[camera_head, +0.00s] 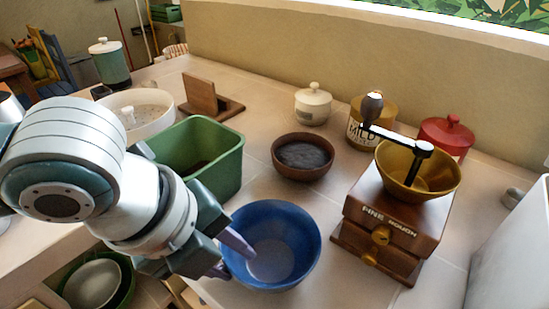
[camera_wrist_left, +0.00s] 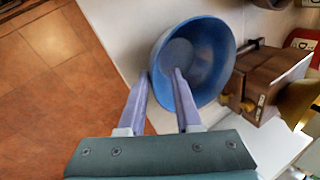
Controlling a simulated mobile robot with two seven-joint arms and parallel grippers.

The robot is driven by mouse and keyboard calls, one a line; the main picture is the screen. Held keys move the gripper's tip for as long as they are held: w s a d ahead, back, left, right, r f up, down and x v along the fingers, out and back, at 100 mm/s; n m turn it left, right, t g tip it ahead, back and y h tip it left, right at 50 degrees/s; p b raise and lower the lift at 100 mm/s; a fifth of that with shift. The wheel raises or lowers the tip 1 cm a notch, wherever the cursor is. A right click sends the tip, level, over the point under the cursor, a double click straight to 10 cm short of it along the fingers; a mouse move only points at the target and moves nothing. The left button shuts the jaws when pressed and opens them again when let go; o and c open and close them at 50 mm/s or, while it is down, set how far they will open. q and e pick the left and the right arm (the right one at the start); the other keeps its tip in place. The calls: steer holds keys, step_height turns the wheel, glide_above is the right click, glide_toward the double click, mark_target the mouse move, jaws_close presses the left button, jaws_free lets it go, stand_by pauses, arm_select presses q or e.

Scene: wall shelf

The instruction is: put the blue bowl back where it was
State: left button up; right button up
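The blue bowl (camera_head: 285,258) stands upright and empty at the front edge of the light tiled counter, left of the coffee grinder. It also shows in the left wrist view (camera_wrist_left: 208,60). My left gripper (camera_head: 238,264) is at the bowl's left side, fingers apart. In the left wrist view the gripper (camera_wrist_left: 162,73) has one finger over the bowl's inside and the other outside, with the near rim between them. I cannot tell whether either finger touches the rim. My right gripper is not in view.
The wooden grinder (camera_head: 385,225) stands close right of the bowl. A brown bowl (camera_head: 302,170) is behind it, and a green bin (camera_head: 222,168) is behind left. Below the counter, a green bowl (camera_head: 124,267) holds a pale bowl (camera_head: 92,284). The counter drops to a tiled floor (camera_wrist_left: 50,75).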

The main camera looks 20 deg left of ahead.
arm_select(q)
steer(key=p+v, duration=0.2)
steer(key=v, duration=1)
steer(key=s+d+n+t+h, duration=0.1)
steer(key=d+n, duration=0.4)
steer(key=n, duration=0.4)
steer(key=s+a+f+n+y, duration=0.1)
steer(key=s+a+f+n, duration=0.1)
steer(key=n, duration=0.5)
steer(key=s+a+f+n+g+y, duration=0.1)
steer(key=s+a+f+n+y, duration=0.1)
steer(key=s+a+n, duration=0.3)
steer(key=shift+s+a+f+n, duration=0.2)
steer(key=shift+a+f+n, duration=0.2)
steer(key=shift+n, duration=0.6)
